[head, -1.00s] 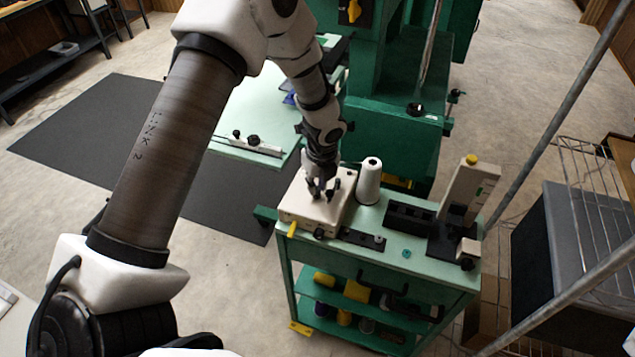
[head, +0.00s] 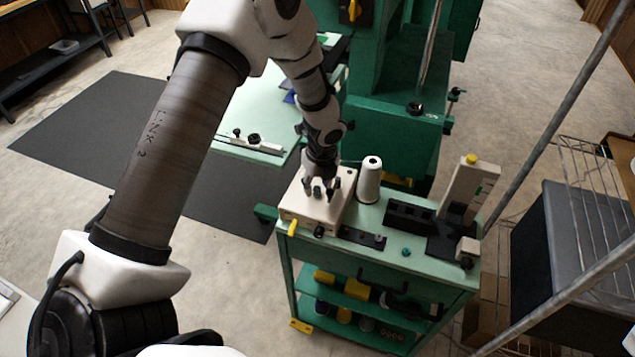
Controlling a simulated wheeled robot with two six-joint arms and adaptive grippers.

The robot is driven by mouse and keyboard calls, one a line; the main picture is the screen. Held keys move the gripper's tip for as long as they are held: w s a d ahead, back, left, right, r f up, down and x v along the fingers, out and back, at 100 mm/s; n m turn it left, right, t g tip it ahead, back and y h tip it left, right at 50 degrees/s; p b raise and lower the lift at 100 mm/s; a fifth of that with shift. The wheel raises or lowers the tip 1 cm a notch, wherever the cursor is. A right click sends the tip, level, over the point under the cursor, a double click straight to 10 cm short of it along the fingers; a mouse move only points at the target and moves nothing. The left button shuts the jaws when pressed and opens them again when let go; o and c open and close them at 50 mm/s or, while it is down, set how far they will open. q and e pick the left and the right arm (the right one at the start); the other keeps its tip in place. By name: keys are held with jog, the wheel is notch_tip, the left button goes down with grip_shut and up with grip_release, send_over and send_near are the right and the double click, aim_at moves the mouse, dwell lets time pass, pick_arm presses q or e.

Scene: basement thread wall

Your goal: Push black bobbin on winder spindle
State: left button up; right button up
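The bobbin winder looks to be the cream box (head: 313,212) on the left end of the green cart top (head: 404,265). It has a yellow lever (head: 292,227) and a dark knob at its front. My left gripper (head: 320,190) points down just over the top of this box, with its fingers spread apart. Small dark parts show at the fingertips; I cannot tell whether one is the black bobbin or the spindle. The spindle is hidden or too small to make out. My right gripper is not in view.
A white thread cone (head: 369,182) stands close right of the box. A black slotted block (head: 408,218) and an upright cream device (head: 466,195) stand further right. A green machine (head: 390,140) is behind. A grey pole and wire rack are at the right.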

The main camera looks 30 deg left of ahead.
pick_arm(q)
notch_tip(320, 180, up, 12)
jog(key=d, duration=0.1)
jog(key=shift+s+d, duration=0.3)
jog(key=shift+s, duration=0.15)
jog(key=shift+f, duration=0.15)
